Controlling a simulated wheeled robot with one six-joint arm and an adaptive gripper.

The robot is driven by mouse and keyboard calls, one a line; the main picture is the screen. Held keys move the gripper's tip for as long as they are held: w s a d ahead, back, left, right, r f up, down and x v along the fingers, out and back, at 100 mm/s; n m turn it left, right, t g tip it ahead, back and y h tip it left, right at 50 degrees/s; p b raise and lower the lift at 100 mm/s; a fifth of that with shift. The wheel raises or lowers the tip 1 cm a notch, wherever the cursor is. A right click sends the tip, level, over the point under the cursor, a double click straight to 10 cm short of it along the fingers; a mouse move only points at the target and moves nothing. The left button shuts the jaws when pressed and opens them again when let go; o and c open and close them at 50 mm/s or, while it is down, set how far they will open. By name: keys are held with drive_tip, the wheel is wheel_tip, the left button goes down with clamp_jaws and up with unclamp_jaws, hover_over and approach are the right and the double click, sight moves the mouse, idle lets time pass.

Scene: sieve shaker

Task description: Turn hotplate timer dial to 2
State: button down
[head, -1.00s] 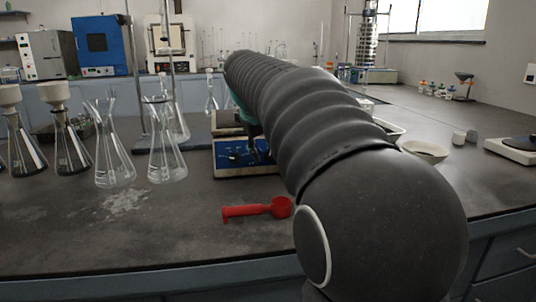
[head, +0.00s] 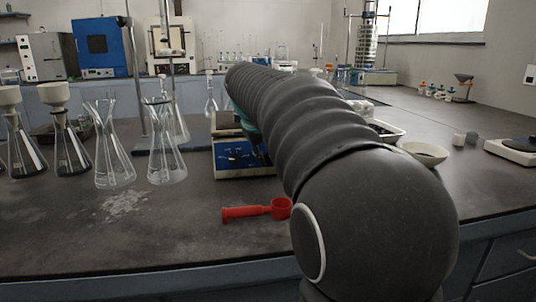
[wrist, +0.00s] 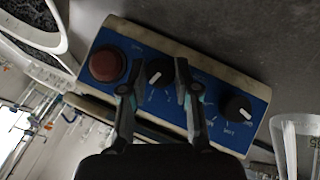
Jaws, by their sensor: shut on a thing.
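The hotplate (head: 228,172) stands on the bench with a blue front panel; my arm covers its right part in the head view. In the wrist view its blue panel (wrist: 205,125) carries a red round button (wrist: 107,64), a middle black dial (wrist: 160,72) with a white pointer mark, and another black dial (wrist: 237,107) with a white mark. The panel lettering is too small to read. My gripper (wrist: 153,79) has its two fingers on either side of the middle dial and is shut on it. In the head view my fingers are hidden behind my arm.
A red scoop-like tool (head: 257,210) lies on the bench in front of the hotplate. Glass flasks (head: 166,150) stand to the left. A white bowl (head: 424,153) and a tray (head: 392,130) lie to the right.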

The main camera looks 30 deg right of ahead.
drive_tip(key=shift+a+f+n+h+b, duration=0.15)
drive_tip(key=shift+n+h+b, duration=0.2)
drive_tip(key=shift+n+h, duration=0.85)
drive_tip(key=shift+h, duration=0.1)
drive_tip(key=c, duration=0.9)
unclamp_jaws()
drive_tip(key=shift+o, duration=0.2)
drive_tip(key=v, duration=1.2)
